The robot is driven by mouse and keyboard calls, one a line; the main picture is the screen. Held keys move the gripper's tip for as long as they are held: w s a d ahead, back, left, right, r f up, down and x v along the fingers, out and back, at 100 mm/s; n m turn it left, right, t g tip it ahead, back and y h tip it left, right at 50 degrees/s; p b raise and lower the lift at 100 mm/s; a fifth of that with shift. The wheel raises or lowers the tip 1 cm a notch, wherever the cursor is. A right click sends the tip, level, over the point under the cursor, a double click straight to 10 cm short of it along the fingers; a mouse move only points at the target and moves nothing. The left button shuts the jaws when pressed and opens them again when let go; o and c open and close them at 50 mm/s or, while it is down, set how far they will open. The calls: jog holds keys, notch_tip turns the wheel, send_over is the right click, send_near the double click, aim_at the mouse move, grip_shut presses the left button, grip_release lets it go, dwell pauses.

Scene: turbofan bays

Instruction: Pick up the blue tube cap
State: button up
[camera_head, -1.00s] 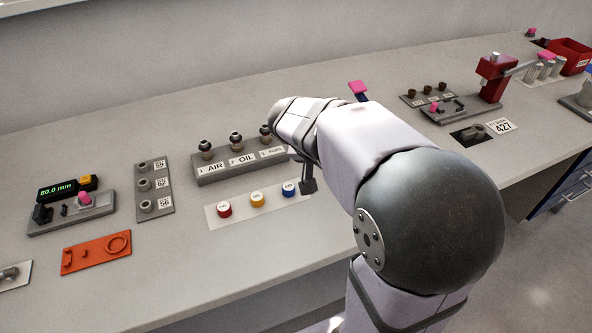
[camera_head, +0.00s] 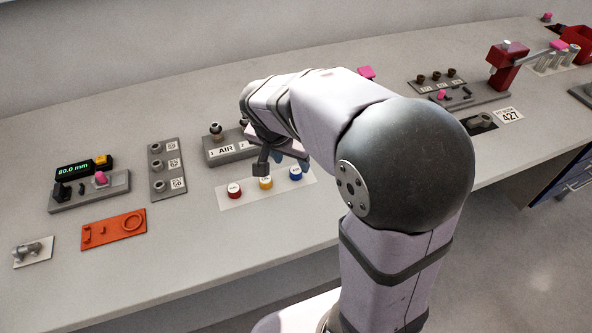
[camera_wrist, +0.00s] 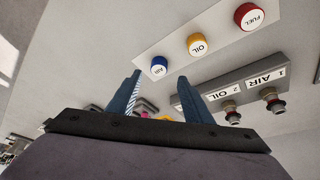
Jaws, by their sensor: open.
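The blue cap (camera_head: 296,173) sits at the right end of a pale strip (camera_head: 235,203) on the bench, beside a yellow cap (camera_head: 265,183) and a red cap (camera_head: 235,190). In the wrist view the blue cap (camera_wrist: 158,66), labelled AIR, shows just beyond and between the fingertips. My gripper (camera_head: 282,164) is open and empty, above the strip near the blue and yellow caps. It also shows in the wrist view (camera_wrist: 159,77), its two bluish fingers apart. A gap remains between fingers and cap; its height is hard to tell.
The grey tube rack (camera_head: 218,153) labelled AIR and OIL stands behind the caps, partly hidden by my arm. A grey three-hole plate (camera_head: 166,168), an orange tray (camera_head: 114,229) and a gauge reading 80.0 mm (camera_head: 80,178) lie left. The bench front is clear.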

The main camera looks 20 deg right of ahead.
aim_at(296, 170)
jog(key=shift+p+x, duration=0.35)
jog(key=shift+x, duration=2.2)
jog(key=shift+s, duration=0.2)
jog(key=shift+c, duration=0.7)
jog(key=c, duration=1)
